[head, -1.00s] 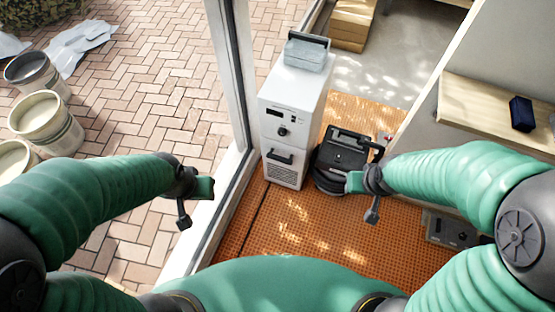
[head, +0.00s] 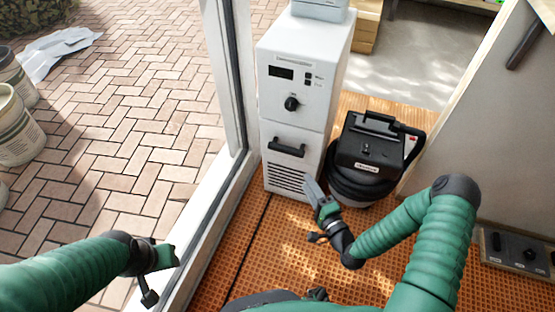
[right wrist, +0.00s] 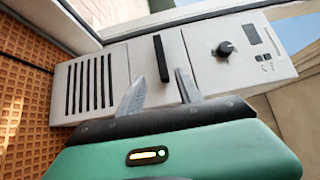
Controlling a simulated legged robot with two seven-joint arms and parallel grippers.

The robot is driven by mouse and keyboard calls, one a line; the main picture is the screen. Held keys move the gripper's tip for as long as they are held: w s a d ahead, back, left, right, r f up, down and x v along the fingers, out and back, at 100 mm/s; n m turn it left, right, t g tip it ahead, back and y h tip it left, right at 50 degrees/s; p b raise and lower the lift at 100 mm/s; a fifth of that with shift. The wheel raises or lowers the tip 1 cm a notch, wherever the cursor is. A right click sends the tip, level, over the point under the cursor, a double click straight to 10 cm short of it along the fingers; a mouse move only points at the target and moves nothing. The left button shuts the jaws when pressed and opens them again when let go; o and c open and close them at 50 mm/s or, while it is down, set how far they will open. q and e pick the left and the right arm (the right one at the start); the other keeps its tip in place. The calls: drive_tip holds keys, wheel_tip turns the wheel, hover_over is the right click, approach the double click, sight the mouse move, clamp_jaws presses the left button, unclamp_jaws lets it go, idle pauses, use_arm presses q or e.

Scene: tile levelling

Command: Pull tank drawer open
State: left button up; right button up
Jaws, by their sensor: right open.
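The white dehumidifier-like cabinet (head: 307,80) stands against the window frame. Its lower front is the tank drawer (head: 290,163), with a black bar handle (head: 286,147) above a slotted grille; the drawer looks closed. My right gripper (head: 312,190) is in front of the lower right of the cabinet. In the right wrist view its two fingers (right wrist: 160,92) are apart and empty, pointing at the drawer front, with the handle (right wrist: 161,58) just beyond them. My left gripper (head: 165,257) is at the lower left, away from the cabinet; its jaw state is unclear.
A black vacuum (head: 372,152) stands right of the cabinet, close to my right gripper. The window frame (head: 235,100) runs along the cabinet's left. A grey control box (head: 515,252) lies at the lower right. Orange grid matting (head: 270,250) in front is clear.

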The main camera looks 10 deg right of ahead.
drive_tip(key=w+a+b, duration=0.1)
drive_tip(key=w+b, duration=0.1)
drive_tip(key=w, duration=0.3)
drive_tip(key=w+a+b, duration=0.1)
drive_tip(key=w+b, duration=0.2)
drive_tip(key=w, duration=0.2)
drive_tip(key=w+a+b, duration=0.1)
drive_tip(key=w+b, duration=0.1)
drive_tip(key=w, duration=0.3)
drive_tip(key=shift+w+b, duration=0.35)
drive_tip(key=shift+b, duration=0.05)
drive_tip(key=shift+w+r, duration=0.1)
drive_tip(key=shift+w, duration=0.1)
drive_tip(key=shift+c, duration=0.4)
clamp_jaws()
drive_tip(key=shift+s, duration=0.1)
